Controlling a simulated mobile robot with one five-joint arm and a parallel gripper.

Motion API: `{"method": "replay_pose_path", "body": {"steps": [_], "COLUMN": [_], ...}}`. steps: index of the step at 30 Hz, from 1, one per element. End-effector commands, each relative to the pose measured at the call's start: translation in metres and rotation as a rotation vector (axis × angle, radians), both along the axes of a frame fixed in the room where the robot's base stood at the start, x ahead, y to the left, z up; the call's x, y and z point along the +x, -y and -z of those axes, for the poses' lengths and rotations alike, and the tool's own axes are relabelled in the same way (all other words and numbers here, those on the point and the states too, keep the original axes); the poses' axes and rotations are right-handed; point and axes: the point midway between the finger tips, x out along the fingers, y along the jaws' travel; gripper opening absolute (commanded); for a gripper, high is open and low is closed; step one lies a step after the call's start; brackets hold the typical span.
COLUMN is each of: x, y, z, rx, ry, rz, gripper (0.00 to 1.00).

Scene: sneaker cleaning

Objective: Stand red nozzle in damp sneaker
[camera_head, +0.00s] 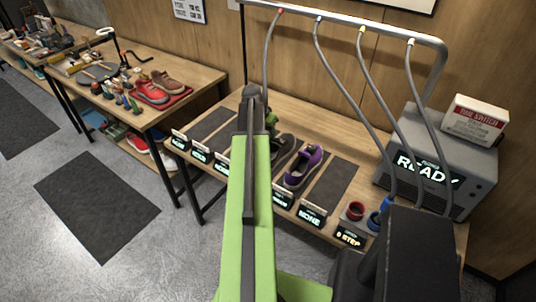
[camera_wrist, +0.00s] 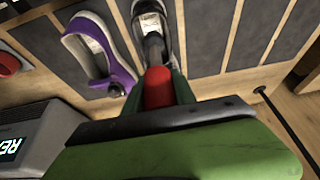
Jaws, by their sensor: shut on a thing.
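My gripper (camera_wrist: 158,82) is shut on the red nozzle (camera_wrist: 157,90); in the wrist view its green fingers flank the red body. A dark grey part (camera_wrist: 153,46) extends from the nozzle over the black sneaker (camera_wrist: 165,28). I cannot tell whether it touches or enters the sneaker. The black sneaker also shows in the head view (camera_head: 284,148), partly behind my arm. A purple sneaker lies beside it, in the wrist view (camera_wrist: 88,48) and head view (camera_head: 304,167). Which sneaker is damp is not clear. In the head view my arm mostly hides the gripper and nozzle.
Several hoses hang from a grey rail (camera_head: 350,24). A grey machine (camera_head: 432,160) reading "READY" stands at the bench's right. Dark mat (camera_head: 333,186) right of the purple sneaker is bare.

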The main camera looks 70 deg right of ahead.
Motion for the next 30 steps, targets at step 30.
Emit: {"method": "replay_pose_path", "body": {"steps": [30], "x": [-0.005], "y": [0.003], "z": [0.073], "rx": [0.0], "ry": [0.0], "rz": [0.008], "gripper": [0.4]}}
